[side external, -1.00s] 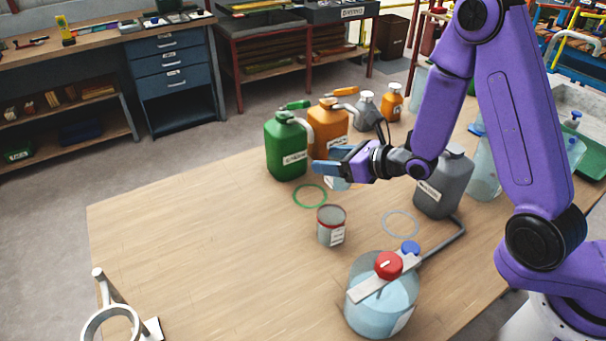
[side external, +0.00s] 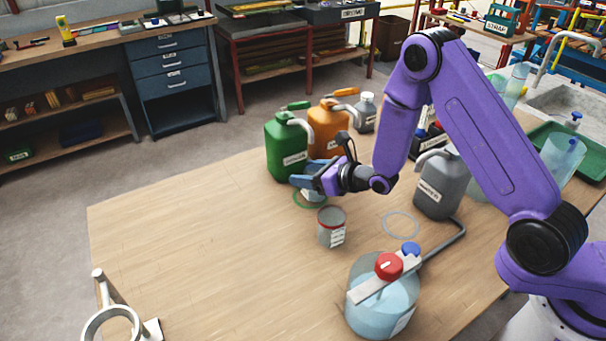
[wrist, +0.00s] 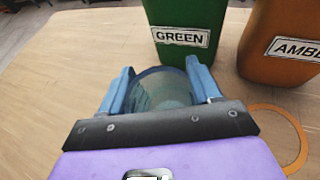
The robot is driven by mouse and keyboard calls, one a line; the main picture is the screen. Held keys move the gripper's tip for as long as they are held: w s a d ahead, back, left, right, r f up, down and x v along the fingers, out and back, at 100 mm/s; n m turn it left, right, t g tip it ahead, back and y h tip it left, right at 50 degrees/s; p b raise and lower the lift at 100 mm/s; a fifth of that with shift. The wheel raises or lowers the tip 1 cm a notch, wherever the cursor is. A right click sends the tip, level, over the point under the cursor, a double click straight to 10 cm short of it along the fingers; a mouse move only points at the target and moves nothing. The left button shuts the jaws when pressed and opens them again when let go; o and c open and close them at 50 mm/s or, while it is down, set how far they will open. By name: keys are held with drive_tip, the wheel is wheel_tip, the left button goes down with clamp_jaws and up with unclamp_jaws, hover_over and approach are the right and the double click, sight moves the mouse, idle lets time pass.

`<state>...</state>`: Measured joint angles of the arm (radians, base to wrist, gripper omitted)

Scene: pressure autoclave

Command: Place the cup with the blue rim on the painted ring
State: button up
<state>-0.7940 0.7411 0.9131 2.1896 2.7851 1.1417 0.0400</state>
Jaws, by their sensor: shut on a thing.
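My gripper (side external: 304,185) is shut on a cup, its blue fingers on either side. In the side view, a little of the cup (side external: 313,197) shows below the fingers, over the green painted ring (side external: 297,201), which is partly covered. I cannot tell whether its base touches the table. A pale grey painted ring (side external: 400,212) lies empty to the right. An orange painted ring (wrist: 296,128) shows at right in the wrist view.
A green jug (side external: 286,150) and an orange jug (side external: 327,130) stand just behind. A grey jug (side external: 437,187) and a large vessel with a red knob (side external: 380,300) stand right.

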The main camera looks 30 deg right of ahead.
drive_tip(key=shift+x, duration=0.9)
drive_tip(key=shift+f, duration=0.25)
drive_tip(key=shift+f, duration=0.15)
drive_tip(key=o, duration=1)
drive_tip(key=v, duration=1.2)
